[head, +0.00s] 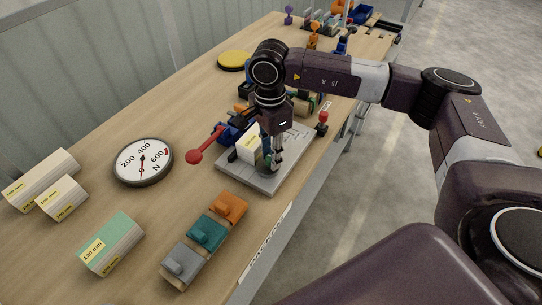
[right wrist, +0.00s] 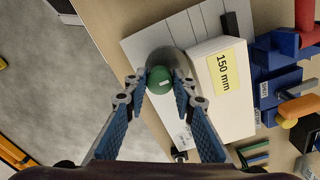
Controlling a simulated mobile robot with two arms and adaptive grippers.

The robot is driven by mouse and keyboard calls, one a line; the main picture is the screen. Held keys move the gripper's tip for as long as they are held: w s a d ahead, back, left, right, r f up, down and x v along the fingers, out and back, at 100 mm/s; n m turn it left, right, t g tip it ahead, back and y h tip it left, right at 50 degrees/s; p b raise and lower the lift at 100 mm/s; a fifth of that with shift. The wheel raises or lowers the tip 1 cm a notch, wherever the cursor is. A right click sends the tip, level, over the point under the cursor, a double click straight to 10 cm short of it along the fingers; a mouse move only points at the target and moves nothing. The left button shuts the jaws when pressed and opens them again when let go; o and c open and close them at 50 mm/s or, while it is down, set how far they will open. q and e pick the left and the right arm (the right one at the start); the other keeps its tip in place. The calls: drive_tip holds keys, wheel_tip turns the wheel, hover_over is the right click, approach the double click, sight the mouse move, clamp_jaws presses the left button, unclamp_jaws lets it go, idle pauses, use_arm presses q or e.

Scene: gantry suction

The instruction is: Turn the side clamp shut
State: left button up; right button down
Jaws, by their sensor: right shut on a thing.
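My right gripper (head: 275,165) points down over the grey fixture plate (head: 262,184) in the head view. In the right wrist view my right gripper (right wrist: 162,80) is shut on a green ball knob (right wrist: 160,84), with one fingertip on each side. I take this knob to be part of the side clamp; the rest of the clamp is mostly hidden. A white block labelled 150 mm (right wrist: 218,90) lies beside the knob on the plate; it also shows in the head view (head: 248,149). My left gripper is not in view.
A blue clamp (head: 228,132) with a red-ended lever (head: 203,149) stands left of the plate. A round dial (head: 142,162), a tray of coloured pieces (head: 178,256) and labelled blocks (head: 118,238) lie nearer. A red knob (head: 322,117) stands at right. Bare table lies around the dial.

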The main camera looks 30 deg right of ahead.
drive_tip(key=shift+w+r, duration=0.1)
drive_tip(key=c, duration=1.6)
unclamp_jaws()
wheel_tip(320, 180, up, 12)
